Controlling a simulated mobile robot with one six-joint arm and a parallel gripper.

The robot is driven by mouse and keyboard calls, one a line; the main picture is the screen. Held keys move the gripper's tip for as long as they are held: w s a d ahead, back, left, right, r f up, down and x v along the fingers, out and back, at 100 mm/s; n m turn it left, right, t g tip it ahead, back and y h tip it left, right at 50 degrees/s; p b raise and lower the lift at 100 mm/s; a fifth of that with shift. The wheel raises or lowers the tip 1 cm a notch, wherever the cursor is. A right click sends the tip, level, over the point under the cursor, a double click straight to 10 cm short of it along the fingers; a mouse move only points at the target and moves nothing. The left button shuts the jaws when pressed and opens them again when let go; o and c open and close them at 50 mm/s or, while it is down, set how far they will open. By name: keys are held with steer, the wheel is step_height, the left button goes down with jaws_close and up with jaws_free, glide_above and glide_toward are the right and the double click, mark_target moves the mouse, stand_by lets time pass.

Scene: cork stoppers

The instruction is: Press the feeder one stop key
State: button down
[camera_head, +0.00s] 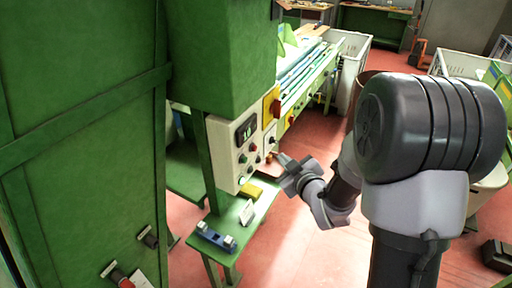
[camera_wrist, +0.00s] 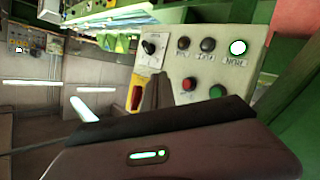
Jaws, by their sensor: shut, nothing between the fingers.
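The control panel is a pale box on the green machine, in the head view (camera_head: 232,155) and close up in the wrist view (camera_wrist: 250,72). The wrist view shows a red button (camera_wrist: 190,83) beside a green button (camera_wrist: 217,91), two dark buttons (camera_wrist: 183,43) above, a lit white button or lamp (camera_wrist: 237,47) and a black knob (camera_wrist: 149,47). Labels are too small to read, so I cannot tell which is the feeder one stop key. My gripper (camera_head: 281,158) is shut and empty, just right of the panel; its dark finger (camera_wrist: 156,92) stands before the panel's lower left. Contact is not clear.
A red and yellow switch (camera_wrist: 137,97) sits at the panel's left edge in the wrist view. A green bench (camera_head: 225,222) below the panel holds a blue item (camera_head: 215,237) and a yellow one (camera_head: 252,191). A green cabinet (camera_head: 80,140) fills the left; red floor lies open at lower middle.

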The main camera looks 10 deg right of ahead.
mark_target(255, 148)
steer(key=shift+w+a+b, duration=0.2)
steer(key=shift+w+a, duration=0.65)
steer(key=shift+a, duration=0.3)
steer(key=shift+w+a+b, duration=0.15)
steer(key=shift+w+a, duration=0.7)
steer(key=shift+a, duration=0.25)
steer(key=shift+f, duration=0.1)
steer(key=shift+w+a+b, duration=0.25)
steer(key=shift+a+b, duration=0.1)
steer(key=shift+b, duration=0.15)
steer(key=shift+w+a+b, duration=0.25)
steer(key=shift+a+b, duration=0.05)
steer(key=shift+b, duration=0.05)
stand_by(0.7)
steer(key=shift+d, duration=0.1)
steer(key=shift+s+d+b, duration=0.5)
steer(key=shift+d, duration=0.05)
